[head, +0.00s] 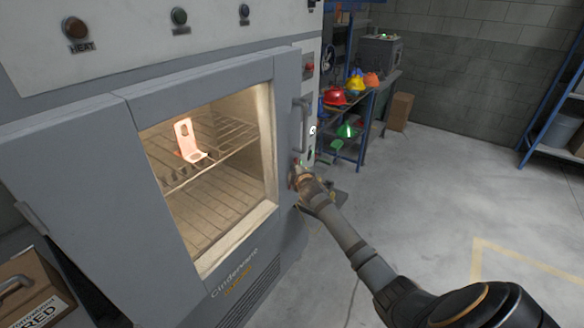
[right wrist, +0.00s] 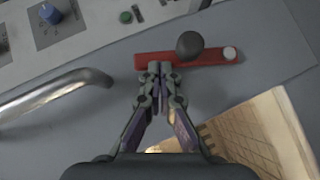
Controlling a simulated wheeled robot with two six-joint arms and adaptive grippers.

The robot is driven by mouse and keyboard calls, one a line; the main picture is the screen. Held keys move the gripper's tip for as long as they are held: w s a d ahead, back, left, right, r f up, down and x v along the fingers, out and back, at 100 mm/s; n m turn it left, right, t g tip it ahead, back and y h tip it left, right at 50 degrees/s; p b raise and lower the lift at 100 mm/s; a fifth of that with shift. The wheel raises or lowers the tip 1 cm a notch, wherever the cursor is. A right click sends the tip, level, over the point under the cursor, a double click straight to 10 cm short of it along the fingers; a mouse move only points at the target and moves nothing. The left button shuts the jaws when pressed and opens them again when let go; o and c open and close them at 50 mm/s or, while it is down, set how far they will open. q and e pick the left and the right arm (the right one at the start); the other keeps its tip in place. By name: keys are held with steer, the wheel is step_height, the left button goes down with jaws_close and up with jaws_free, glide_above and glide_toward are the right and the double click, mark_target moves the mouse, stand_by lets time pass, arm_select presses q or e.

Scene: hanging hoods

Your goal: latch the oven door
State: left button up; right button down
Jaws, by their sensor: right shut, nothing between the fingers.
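The grey oven door (head: 95,130) has a lit window and looks closed or nearly so; I cannot tell if it is fully flush. Its bar handle (head: 303,125) is at the right edge and also shows in the right wrist view (right wrist: 60,93). A red latch lever (right wrist: 215,57) with a dark ball knob (right wrist: 190,44) and a pale round pivot at one end lies across the grey surface. My right gripper (right wrist: 160,68) is shut and empty, its tips at the lever's edge beside the knob; contact is unclear. In the head view it (head: 300,175) mostly hides the latch.
A bent bracket (head: 188,140) sits on the rack inside the oven. A blue shelf with coloured helmets (head: 334,96) stands behind right. A brown box (head: 28,290) is at the lower left. The floor (head: 440,180) to the right is clear.

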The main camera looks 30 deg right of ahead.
arm_select(q)
step_height(320, 180, up, 5)
steer(key=p, duration=0.4)
arm_select(e)
steer(key=shift+w+d+r+m+g+y, duration=0.2)
steer(key=shift+d+m+g+y, duration=0.15)
steer(key=shift+d, duration=0.2)
steer(key=shift+w+d+r+m+g+y, duration=0.2)
steer(key=shift+d+m+g+y, duration=0.15)
steer(key=shift+d, duration=0.15)
arm_select(q)
step_height(320, 180, down, 10)
steer(key=b, duration=0.9)
steer(key=shift+w+d+r+b, duration=0.2)
steer(key=shift+w+d+b, duration=0.05)
steer(key=shift+d+b, duration=0.2)
arm_select(e)
steer(key=w+d+f+m+g+y, duration=0.2)
steer(key=d+f+y, duration=0.2)
steer(key=d+f, duration=0.1)
steer(key=shift+w+d+m+g, duration=0.2)
steer(key=shift+d+m+g, duration=0.05)
steer(key=shift+m+g, duration=0.15)
steer(key=shift+f, duration=0.15)
